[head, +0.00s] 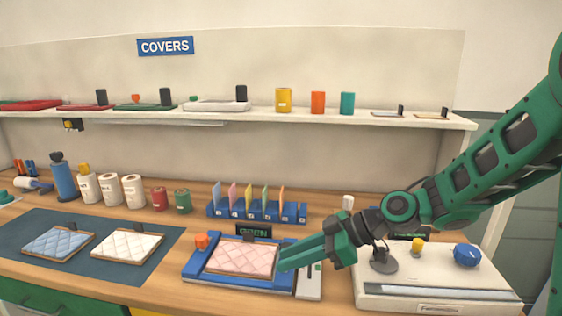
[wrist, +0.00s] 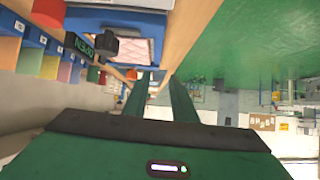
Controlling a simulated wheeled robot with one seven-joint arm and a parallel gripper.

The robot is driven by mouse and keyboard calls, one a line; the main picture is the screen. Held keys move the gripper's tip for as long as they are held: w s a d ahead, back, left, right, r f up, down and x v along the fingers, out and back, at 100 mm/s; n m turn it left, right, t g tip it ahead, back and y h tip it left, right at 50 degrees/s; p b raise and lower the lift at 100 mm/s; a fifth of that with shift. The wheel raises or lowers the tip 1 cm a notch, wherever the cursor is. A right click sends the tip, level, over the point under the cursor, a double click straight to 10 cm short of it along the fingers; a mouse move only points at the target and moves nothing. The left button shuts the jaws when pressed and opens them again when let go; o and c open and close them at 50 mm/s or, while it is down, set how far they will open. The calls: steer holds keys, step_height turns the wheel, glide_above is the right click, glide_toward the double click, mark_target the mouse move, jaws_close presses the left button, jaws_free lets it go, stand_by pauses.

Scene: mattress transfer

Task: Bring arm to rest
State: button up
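My green arm reaches in from the right in the head view. My gripper (head: 283,260) points left, its fingertips overlapping the right edge of a pink quilted mattress (head: 240,257) in the picture; I cannot tell if they touch. In the wrist view my gripper (wrist: 161,77) has its two fingers apart, with nothing between them. The pink mattress lies in a blue tray (head: 210,278) on the wooden bench. It also shows beyond the fingers in the wrist view (wrist: 125,47).
Blue (head: 58,243) and white (head: 127,247) quilted pads lie on a dark mat at left. A white machine (head: 430,291) with a blue knob stands at right, below my arm. A blue rack (head: 257,212) of coloured cards stands behind the tray. A shelf (head: 330,116) runs above.

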steer(key=s+d+m+h, duration=0.1)
steer(key=d+m+h, duration=0.2)
steer(key=d, duration=0.4)
steer(key=s+d+m+t+h, duration=0.1)
steer(key=d+m+h, duration=0.2)
steer(key=d+m, duration=0.2)
steer(key=s+d+f+m+t+h, duration=0.1)
steer(key=d+m+h, duration=0.2)
steer(key=d, duration=0.6)
steer(key=shift+s+d+m, duration=0.1)
steer(key=shift+s+m, duration=0.15)
steer(key=shift+m, duration=0.15)
steer(key=s+d+m+g+h, duration=0.2)
steer(key=s+d+m+g, duration=0.2)
steer(key=s+d+m, duration=0.6)
steer(key=s+d, duration=0.7)
steer(key=s, duration=0.2)
steer(key=shift+s+d, duration=0.25)
steer(key=shift+s, duration=0.15)
